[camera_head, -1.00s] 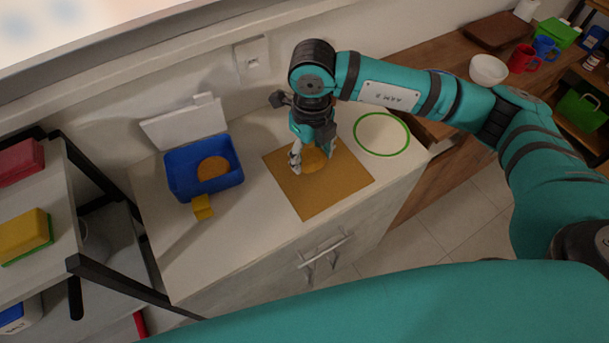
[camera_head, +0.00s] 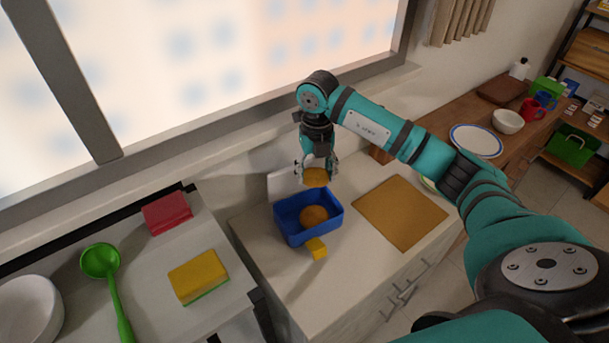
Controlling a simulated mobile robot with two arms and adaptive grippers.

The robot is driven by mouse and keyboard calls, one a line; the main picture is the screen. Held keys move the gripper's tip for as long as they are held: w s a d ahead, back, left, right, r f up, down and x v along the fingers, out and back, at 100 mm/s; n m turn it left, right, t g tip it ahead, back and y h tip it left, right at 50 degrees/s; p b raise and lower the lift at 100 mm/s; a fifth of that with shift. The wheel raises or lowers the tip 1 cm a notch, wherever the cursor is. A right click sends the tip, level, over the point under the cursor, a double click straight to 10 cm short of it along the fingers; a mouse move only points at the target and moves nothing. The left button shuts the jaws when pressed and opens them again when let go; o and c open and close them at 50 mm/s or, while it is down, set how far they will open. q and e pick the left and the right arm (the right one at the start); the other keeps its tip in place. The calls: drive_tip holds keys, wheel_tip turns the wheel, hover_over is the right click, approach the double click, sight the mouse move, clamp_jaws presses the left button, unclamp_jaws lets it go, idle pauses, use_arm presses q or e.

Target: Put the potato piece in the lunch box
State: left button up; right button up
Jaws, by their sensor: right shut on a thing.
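My right gripper (camera_head: 317,172) is shut on an orange-brown potato piece (camera_head: 316,179). It holds the piece above the back right part of the blue lunch box (camera_head: 293,238). The lunch box stands open on the white counter, its pale lid raised behind it (camera_head: 283,184). Another round orange-brown piece (camera_head: 314,216) lies inside the box. A small yellow block (camera_head: 317,248) is at the box's front edge. My left gripper is not in view.
A bare brown cutting board (camera_head: 402,212) lies on the counter to the right. The window wall is close behind.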

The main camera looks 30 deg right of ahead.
sight(316, 173)
wheel_tip(316, 173, down, 6)
drive_tip(key=b, duration=0.3)
drive_tip(key=shift+d+r, duration=0.1)
drive_tip(key=shift+d, duration=0.05)
drive_tip(key=o, duration=1.2)
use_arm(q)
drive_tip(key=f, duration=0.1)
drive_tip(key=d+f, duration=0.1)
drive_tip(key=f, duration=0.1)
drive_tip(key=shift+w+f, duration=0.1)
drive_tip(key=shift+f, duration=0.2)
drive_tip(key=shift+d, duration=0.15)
use_arm(e)
drive_tip(key=shift+r, duration=0.15)
wheel_tip(316, 173, up, 12)
drive_tip(key=shift+f, duration=0.1)
